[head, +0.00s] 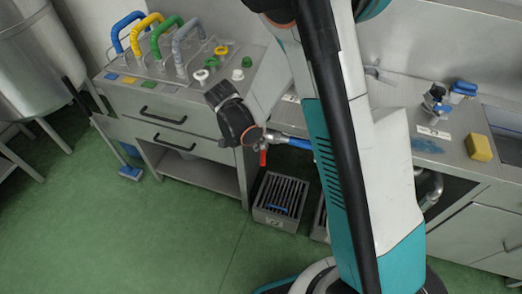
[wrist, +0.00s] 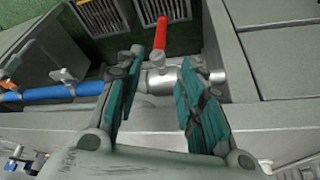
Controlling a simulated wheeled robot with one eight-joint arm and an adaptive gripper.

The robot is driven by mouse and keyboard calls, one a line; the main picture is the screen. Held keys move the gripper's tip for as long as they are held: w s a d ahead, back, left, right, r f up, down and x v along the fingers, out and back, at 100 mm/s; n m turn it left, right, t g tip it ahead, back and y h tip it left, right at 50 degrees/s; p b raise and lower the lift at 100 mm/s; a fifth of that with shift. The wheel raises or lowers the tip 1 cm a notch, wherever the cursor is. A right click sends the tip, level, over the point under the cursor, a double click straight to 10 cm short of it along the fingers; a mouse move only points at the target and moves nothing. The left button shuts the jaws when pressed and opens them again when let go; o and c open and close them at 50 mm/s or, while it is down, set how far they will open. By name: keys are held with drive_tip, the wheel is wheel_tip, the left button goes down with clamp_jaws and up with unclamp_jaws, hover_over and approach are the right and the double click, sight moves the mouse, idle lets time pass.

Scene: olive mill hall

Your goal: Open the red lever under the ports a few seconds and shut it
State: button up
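The red lever (wrist: 160,34) shows in the wrist view above and between my fingertips, sticking out across the line of the pipe. It sits on a metal valve body (wrist: 160,80) joined to a blue hose (wrist: 50,92) on the left. My gripper (wrist: 161,66) is open and empty, one finger on each side of the valve; I cannot tell whether either finger touches it. In the head view the red lever (head: 263,158) hangs downward just below my dark wrist joint, and my fingers are mostly hidden there. I cannot make out the ports clearly.
Slatted drain boxes (head: 280,203) stand on the green floor below the lever. A steel cabinet (head: 165,135) with coloured handles is on the left. A counter (head: 440,140) with a yellow sponge (head: 478,147) is on the right. The floor at the left front is clear.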

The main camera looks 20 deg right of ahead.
sight(262, 153)
drive_tip(key=b+x, duration=0.2)
drive_tip(key=x, duration=0.5)
drive_tip(key=b+x, duration=0.3)
drive_tip(key=x, duration=0.5)
drive_tip(key=shift+s+a+f, duration=0.1)
drive_tip(key=shift+a+f, duration=0.1)
clamp_jaws()
